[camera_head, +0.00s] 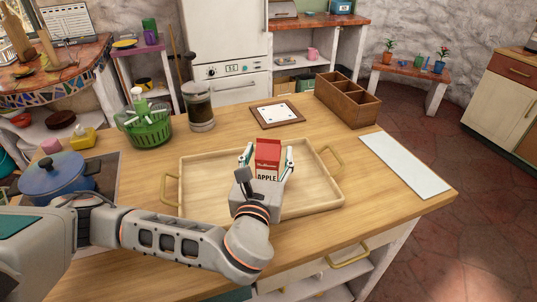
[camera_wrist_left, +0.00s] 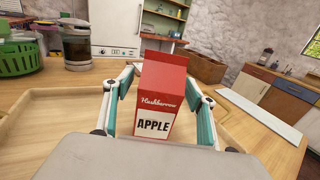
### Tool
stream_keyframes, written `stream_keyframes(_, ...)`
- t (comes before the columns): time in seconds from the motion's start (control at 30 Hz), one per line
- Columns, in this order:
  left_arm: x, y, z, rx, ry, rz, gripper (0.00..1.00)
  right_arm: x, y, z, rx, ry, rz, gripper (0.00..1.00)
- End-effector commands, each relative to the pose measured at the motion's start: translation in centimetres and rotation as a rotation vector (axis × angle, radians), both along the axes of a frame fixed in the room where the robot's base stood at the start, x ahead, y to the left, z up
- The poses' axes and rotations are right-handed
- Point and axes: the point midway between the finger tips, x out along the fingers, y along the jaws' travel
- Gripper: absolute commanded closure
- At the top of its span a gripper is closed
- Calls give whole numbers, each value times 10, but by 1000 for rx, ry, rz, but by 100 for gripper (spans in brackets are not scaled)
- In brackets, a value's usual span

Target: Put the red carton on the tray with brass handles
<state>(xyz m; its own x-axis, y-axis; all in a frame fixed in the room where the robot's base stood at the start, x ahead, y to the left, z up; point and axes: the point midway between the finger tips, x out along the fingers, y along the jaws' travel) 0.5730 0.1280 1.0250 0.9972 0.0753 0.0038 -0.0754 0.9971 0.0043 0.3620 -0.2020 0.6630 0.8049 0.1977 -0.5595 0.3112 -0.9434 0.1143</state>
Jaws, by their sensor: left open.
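The red carton (camera_head: 267,156), labelled APPLE, stands upright on the wooden tray with brass handles (camera_head: 197,172), near its middle. It also shows in the left wrist view (camera_wrist_left: 158,95). My left gripper (camera_head: 266,152) is open, with a finger on each side of the carton. In the left wrist view the left gripper (camera_wrist_left: 162,88) shows some space beside the carton, though I cannot tell whether a finger touches it. The gripper body hides the carton's lower part in the head view. My right gripper is not in view.
A blue pot (camera_head: 55,175) and a green basket (camera_head: 147,127) stand left of the tray. A glass jar (camera_head: 200,107), a framed tile (camera_head: 277,114) and a wooden divided box (camera_head: 347,101) stand behind it. A white board (camera_head: 408,162) lies to the right.

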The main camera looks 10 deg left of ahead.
Motion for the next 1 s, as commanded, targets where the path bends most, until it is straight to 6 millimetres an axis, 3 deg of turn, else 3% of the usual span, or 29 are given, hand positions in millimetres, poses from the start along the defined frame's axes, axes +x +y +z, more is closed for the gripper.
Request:
stream_keyframes(0.4,-72,-6,1,-3,9,-2,44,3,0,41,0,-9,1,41)
stream_keyframes(0.6,-102,-8,0,-3,7,-1,44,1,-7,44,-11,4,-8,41)
stream_keyframes(0.77,-115,-9,0,-2,5,-1,44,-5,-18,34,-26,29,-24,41)
stream_keyframes(1.0,-118,-9,-1,-2,3,0,44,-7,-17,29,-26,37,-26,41)
